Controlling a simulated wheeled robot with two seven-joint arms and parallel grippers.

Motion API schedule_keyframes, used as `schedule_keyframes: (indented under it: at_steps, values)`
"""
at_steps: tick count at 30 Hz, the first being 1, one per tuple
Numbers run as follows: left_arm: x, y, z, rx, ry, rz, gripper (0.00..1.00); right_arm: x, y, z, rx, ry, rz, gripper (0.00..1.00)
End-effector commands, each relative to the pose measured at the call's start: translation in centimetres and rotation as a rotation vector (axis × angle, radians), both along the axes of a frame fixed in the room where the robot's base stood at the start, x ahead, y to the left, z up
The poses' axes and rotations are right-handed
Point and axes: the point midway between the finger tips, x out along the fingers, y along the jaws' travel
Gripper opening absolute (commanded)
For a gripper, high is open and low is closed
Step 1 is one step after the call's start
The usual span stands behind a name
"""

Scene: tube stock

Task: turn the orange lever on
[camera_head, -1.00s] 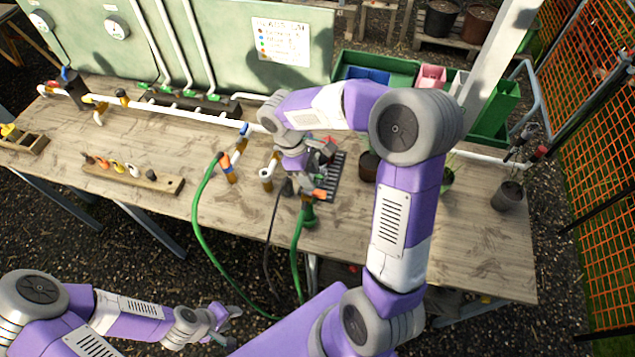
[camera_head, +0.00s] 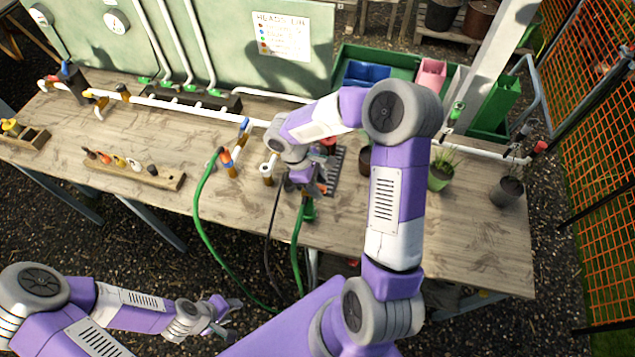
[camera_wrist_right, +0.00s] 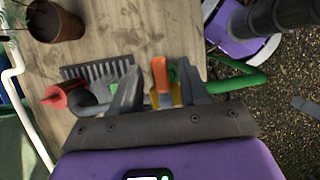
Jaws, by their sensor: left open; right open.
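The orange lever (camera_wrist_right: 159,74) shows in the right wrist view, standing between the two fingers of my right gripper (camera_wrist_right: 156,88). The fingers are apart, with a finger on each side of the lever; I cannot tell whether either touches it. A yellow part and a green part sit close to the lever. In the head view my right gripper (camera_head: 312,186) is low over the table's front edge, above a green hose fitting, and my own wrist mostly hides the lever. My left gripper (camera_head: 231,318) is open and empty, in front of the table.
A pipe fitting with a blue handle (camera_head: 244,126) and a green hose (camera_head: 205,230) stand left of my right gripper. A red part (camera_wrist_right: 56,97) and a dark comb-like rack (camera_wrist_right: 95,70) lie close by. Potted plants (camera_head: 440,175) stand to the right.

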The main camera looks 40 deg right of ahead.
Motion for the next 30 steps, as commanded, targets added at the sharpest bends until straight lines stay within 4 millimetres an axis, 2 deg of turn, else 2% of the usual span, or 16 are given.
schedule_keyframes:
  at_steps: [2, 3, 9, 12, 28, 29, 30]
  values:
    - [0.0, 0.0, 0.0, 0.0, 0.0, 0.0, 0.43, 0.0, 0.0, 0.01, 0.0, 0.0, 0.0, 0.45]
    - [0.0, 0.0, 0.0, 0.0, 0.0, 0.0, 0.43, 0.0, 0.0, 0.01, 0.0, 0.0, 0.0, 0.42]
    - [0.0, 0.0, 0.0, 0.0, 0.0, 0.0, 0.43, 0.02, 0.01, 0.03, 0.0, 0.0, 0.0, 0.11]
    - [0.0, 0.0, 0.0, 0.0, 0.0, 0.0, 0.43, 0.02, 0.01, 0.03, 0.0, 0.0, 0.0, 0.0]
    - [0.0, 0.0, -0.41, 0.0, 0.0, 0.0, 0.43, 0.2, -0.09, 0.04, 0.001, -0.001, 0.062, 0.0]
    - [0.0, 0.0, -0.41, 0.0, 0.0, 0.0, 0.43, 0.19, -0.1, 0.04, 0.001, -0.001, 0.062, 0.22]
    - [0.0, 0.0, -0.41, 0.0, 0.0, 0.0, 0.43, 0.19, -0.1, 0.04, 0.0, -0.001, 0.061, 0.28]
